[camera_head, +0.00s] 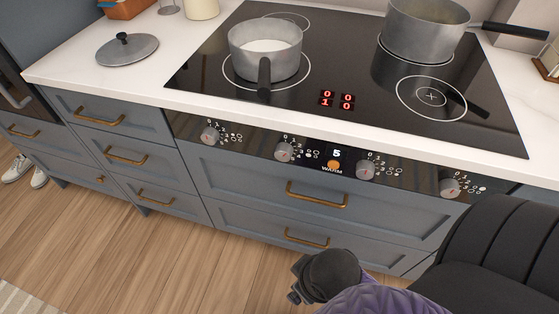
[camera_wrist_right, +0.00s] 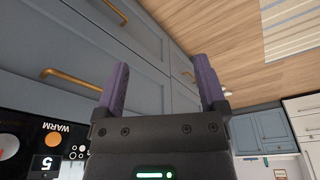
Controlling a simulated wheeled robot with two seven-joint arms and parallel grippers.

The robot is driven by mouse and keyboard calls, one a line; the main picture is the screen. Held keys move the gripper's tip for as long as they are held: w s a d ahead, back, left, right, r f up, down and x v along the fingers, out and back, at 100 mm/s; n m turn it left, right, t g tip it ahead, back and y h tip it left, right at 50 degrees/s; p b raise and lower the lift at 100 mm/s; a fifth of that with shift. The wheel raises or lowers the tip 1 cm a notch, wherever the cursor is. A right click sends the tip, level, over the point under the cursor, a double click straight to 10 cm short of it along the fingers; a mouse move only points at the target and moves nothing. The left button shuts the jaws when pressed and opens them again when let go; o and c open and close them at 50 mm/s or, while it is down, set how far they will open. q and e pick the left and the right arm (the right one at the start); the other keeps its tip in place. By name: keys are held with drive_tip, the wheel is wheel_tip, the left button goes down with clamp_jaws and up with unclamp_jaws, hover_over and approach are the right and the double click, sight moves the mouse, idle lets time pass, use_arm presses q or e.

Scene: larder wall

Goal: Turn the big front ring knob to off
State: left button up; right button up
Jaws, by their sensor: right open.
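The front-left ring (camera_head: 309,72) of the black hob looks larger than the front-right ring (camera_head: 431,118). A grey pot (camera_head: 252,48) with pale contents stands on it. Red digits (camera_head: 337,100) on the hob show 1 at lower left and 0 elsewhere. The panel below carries a far-left knob (camera_head: 210,135), second knob (camera_head: 284,151), third knob (camera_head: 366,170) and far-right knob (camera_head: 450,187); I cannot tell which serves which ring. My right gripper (camera_head: 297,282) is low before the drawers, apart from the knobs. The right wrist view shows its purple fingers (camera_wrist_right: 162,64) spread and empty. My left gripper is out of view.
A larger pot (camera_head: 424,32) stands on the rear-right ring, its handle pointing right. A lid (camera_head: 127,49) lies on the left counter. An orange WARM button (camera_head: 334,165) sits between the middle knobs, under a display reading 5. Drawer handles (camera_head: 317,195) protrude below the panel.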

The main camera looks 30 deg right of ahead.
sight(282, 157)
drive_tip(key=w+a+r+m+t+y, duration=0.35)
drive_tip(key=w+a+m+t, duration=0.2)
drive_tip(key=w, duration=0.25)
drive_tip(key=w+a+r+m+t+y, duration=0.35)
drive_tip(key=w+a+r+t, duration=0.2)
drive_tip(key=w+t, duration=0.2)
drive_tip(key=w+d+f+m+g+h, duration=0.1)
drive_tip(key=w+d+m+h, duration=0.1)
drive_tip(key=d+m+h, duration=0.4)
drive_tip(key=w+d+f+m+g+h+b, duration=0.1)
drive_tip(key=w+d+m+h, duration=0.1)
drive_tip(key=d+m+h, duration=0.5)
drive_tip(key=w+d+f+m+g+h+b, duration=0.1)
drive_tip(key=d+m+h, duration=0.5)
drive_tip(key=m, duration=0.7)
drive_tip(key=shift+w+d+f+m+g+h, duration=0.15)
drive_tip(key=shift+w+d+f+m+h, duration=0.05)
drive_tip(key=shift+w+h, duration=0.25)
drive_tip(key=shift+w+d+f+m+g+h, duration=0.2)
drive_tip(key=shift+w+h, duration=0.1)
drive_tip(key=shift+h, duration=0.25)
drive_tip(key=shift+w+d, duration=0.4)
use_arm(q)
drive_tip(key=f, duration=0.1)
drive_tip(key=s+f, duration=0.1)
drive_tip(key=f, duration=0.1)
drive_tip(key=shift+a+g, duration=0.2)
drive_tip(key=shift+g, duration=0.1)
